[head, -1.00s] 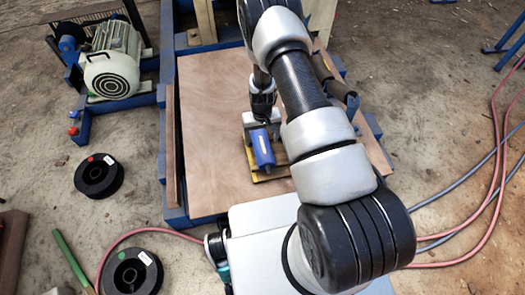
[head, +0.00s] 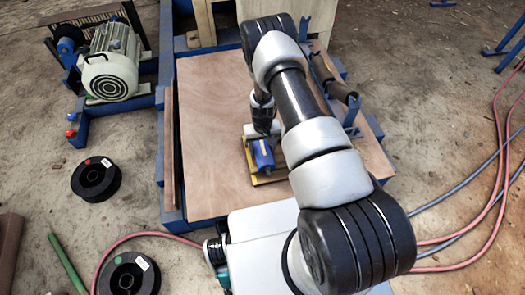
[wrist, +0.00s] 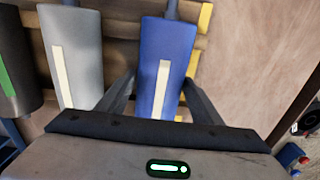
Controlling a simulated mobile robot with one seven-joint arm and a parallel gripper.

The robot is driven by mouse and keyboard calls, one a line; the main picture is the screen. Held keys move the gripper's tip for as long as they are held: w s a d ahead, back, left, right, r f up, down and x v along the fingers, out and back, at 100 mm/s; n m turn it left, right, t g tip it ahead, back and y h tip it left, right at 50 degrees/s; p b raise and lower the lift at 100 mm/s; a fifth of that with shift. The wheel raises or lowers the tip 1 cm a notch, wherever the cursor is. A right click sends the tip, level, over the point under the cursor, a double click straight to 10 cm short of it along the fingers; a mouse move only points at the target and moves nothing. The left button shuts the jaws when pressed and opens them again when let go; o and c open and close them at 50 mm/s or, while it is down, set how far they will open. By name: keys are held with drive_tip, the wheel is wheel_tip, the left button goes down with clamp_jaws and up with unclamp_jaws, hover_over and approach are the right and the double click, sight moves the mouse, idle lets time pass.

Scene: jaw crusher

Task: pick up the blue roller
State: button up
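The blue roller (wrist: 166,55) lies in a yellow-edged wooden holder (wrist: 205,16) and has a pale stripe along it. In the head view the blue roller (head: 263,154) shows on the wooden board, its far end covered by my gripper. My gripper (wrist: 159,85) is open, with one finger on each side of the blue roller's near part. Its left finger is in the gap between the blue roller and a grey roller (wrist: 72,50). I cannot tell whether the fingers touch the blue roller.
A roller with a green stripe (wrist: 8,75) lies at the far left of the wrist view. The wooden board (head: 210,120) is bare left of the holder. A motor (head: 110,65) and black spools (head: 97,178) stand on the floor at left.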

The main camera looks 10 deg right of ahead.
drive_tip(key=shift+r, duration=0.1)
drive_tip(key=c, duration=1.4)
